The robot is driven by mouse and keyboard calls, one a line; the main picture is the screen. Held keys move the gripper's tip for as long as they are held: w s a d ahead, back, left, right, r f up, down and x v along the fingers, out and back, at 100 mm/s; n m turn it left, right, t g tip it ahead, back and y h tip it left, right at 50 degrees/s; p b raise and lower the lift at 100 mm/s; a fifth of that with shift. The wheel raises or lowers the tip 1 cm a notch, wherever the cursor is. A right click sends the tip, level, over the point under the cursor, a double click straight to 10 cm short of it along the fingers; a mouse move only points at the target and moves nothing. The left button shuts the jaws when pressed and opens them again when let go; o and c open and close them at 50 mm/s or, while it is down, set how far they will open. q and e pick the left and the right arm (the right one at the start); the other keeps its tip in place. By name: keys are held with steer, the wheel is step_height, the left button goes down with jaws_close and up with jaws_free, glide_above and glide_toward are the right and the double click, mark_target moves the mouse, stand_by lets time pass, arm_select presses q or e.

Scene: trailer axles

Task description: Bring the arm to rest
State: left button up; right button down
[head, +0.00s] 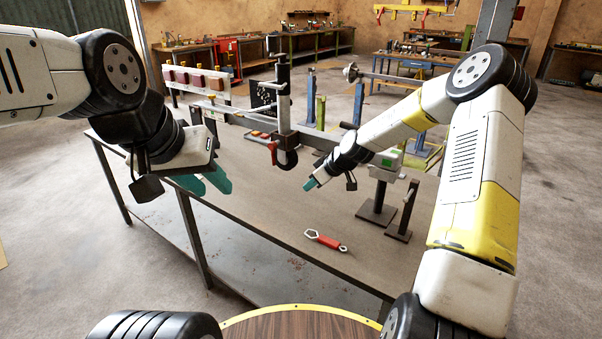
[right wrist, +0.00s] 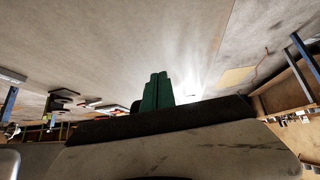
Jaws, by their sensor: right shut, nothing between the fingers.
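My left gripper (head: 207,182) hangs over the left part of the workbench (head: 262,207) in the head view. Its two teal fingers show apart, with nothing seen between them. My right gripper (head: 311,184) is above the middle of the bench, its teal fingers pointing down and left. In the right wrist view its fingers (right wrist: 157,91) stand side by side, shut and empty. A red-handled wrench (head: 326,241) lies on the bench top, below and apart from the right gripper.
A dark upright clamp post (head: 283,95) with a red handle stands at the bench's far side. Small metal stands (head: 377,207) are at its right. A rack with red blocks (head: 197,80) stands behind. The bench's near middle is mostly clear.

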steer(key=shift+s+d, duration=0.15)
steer(key=s+d+r+m+h, duration=0.2)
steer(key=s+d+r, duration=0.1)
steer(key=s+r, duration=0.55)
steer(key=s+d+r+m+h, duration=0.2)
steer(key=s+d+r, duration=0.1)
steer(key=s+r, duration=0.6)
steer(key=s+d+r+m, duration=0.1)
steer(key=s+r+m, duration=0.2)
steer(key=s, duration=0.6)
steer(key=s+d+r+m, duration=0.2)
steer(key=s+r+m, duration=0.1)
steer(key=s, duration=0.7)
steer(key=shift+s+r+t, duration=0.15)
steer(key=shift+r+t, duration=0.25)
steer(key=shift+r, duration=0.45)
